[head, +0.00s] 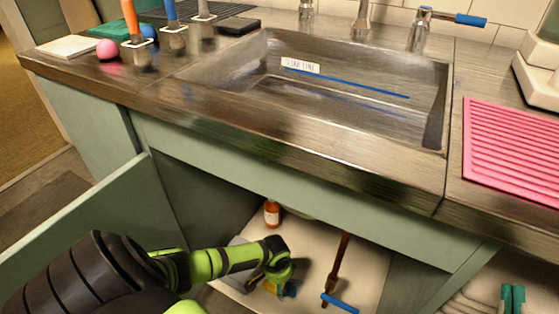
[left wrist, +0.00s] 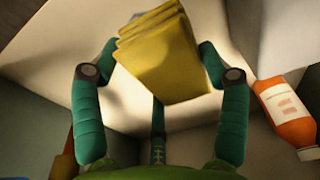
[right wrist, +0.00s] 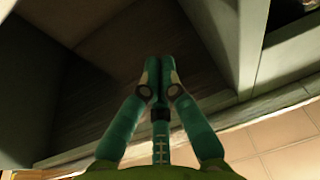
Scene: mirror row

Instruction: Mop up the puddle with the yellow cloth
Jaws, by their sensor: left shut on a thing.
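The yellow cloth (left wrist: 165,55) is a folded stack between the fingers of my left gripper (left wrist: 160,62). In the head view my left gripper (head: 277,284) is down inside the open cupboard under the sink, and a small bit of yellow cloth (head: 269,287) shows at it. The gripper is shut on the cloth, over the pale cupboard floor. My right gripper (right wrist: 157,68) has its fingers together and empty, close to a dark wood-grained surface. I cannot make out a puddle in any view.
An orange bottle (head: 272,213) stands behind my left gripper. A brown-handled tool with a blue end (head: 340,302) leans to its right. The open cupboard door (head: 95,228) is at the left. Above are the steel sink (head: 350,90) and a pink ridged mat (head: 510,150).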

